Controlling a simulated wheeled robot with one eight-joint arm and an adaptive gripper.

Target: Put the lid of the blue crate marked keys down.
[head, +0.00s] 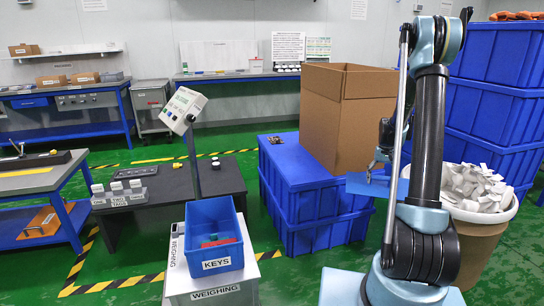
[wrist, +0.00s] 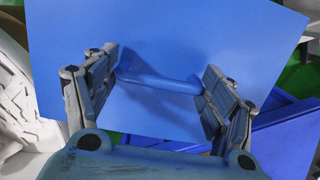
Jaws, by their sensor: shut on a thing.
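The blue crate marked KEYS (head: 214,238) stands open on the weighing stand, with red and teal items inside. Its flat blue lid (head: 372,188) is in the air, beside the cardboard box and left of my arm. My gripper (head: 378,162) is above the lid and partly hidden by my arm. In the wrist view the lid (wrist: 200,45) fills most of the picture. The fingers of my gripper (wrist: 160,85) are shut on the two ends of the bar handle (wrist: 162,82) on the lid.
Stacked blue crates (head: 315,205) carry an open cardboard box (head: 330,120) beside the lid. A bin of white scraps (head: 475,200) stands at right. A display on a post (head: 183,110) rises behind the keys crate.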

